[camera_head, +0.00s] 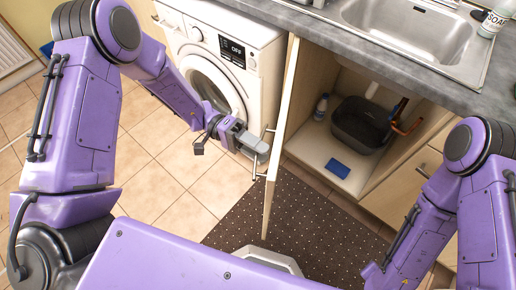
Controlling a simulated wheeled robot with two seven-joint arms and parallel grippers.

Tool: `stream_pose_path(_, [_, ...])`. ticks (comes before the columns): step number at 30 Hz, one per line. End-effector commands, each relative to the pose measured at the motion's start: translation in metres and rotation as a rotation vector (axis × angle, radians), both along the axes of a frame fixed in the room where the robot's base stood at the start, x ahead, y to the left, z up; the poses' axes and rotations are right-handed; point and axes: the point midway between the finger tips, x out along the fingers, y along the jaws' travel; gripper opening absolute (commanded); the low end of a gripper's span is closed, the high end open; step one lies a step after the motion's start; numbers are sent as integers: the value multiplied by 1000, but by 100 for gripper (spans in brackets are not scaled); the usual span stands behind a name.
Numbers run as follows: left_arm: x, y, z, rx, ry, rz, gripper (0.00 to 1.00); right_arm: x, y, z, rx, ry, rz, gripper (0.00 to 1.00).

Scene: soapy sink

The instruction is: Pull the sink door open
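The sink door (285,112) is a pale wooden panel seen nearly edge-on. It stands swung out from the cabinet under the sink, leaving a wide opening. Its metal bar handle (257,175) is on the door's left face. My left gripper (257,144) is at the upper part of the handle, with its grey fingers overlapping the bar. I cannot tell whether the fingers are closed around it. My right arm is at the lower right, and its gripper is not in view.
Inside the cabinet are a dark basin (361,124), a small bottle (321,106) and a blue sponge or cloth (338,168). A washing machine (262,70) stands left of the door. A soap bottle (494,20) is by the sink (400,30). A dotted brown mat (310,222) covers the floor.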

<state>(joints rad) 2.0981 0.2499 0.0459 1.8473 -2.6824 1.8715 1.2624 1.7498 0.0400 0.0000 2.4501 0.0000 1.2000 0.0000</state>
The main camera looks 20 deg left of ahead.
Motion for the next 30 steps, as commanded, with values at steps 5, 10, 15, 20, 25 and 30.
stream_pose_path(5, [-1,0,0,0,1,0,43,0,0,0,0,0,0,41])
stream_pose_path(10, [0,3,-1,0,0,0,43,0,0,-1,0,0,0,41])
stream_pose_path(15, [10,33,-2,0,-3,3,43,0,0,-8,0,0,0,41])
stream_pose_path(20, [17,59,9,6,9,-2,43,0,0,23,0,0,0,41])
stream_pose_path(25, [21,69,5,4,5,-3,43,0,0,41,-1,-1,0,41])
stream_pose_path(30, [22,72,0,1,1,0,43,0,0,43,0,0,0,41])
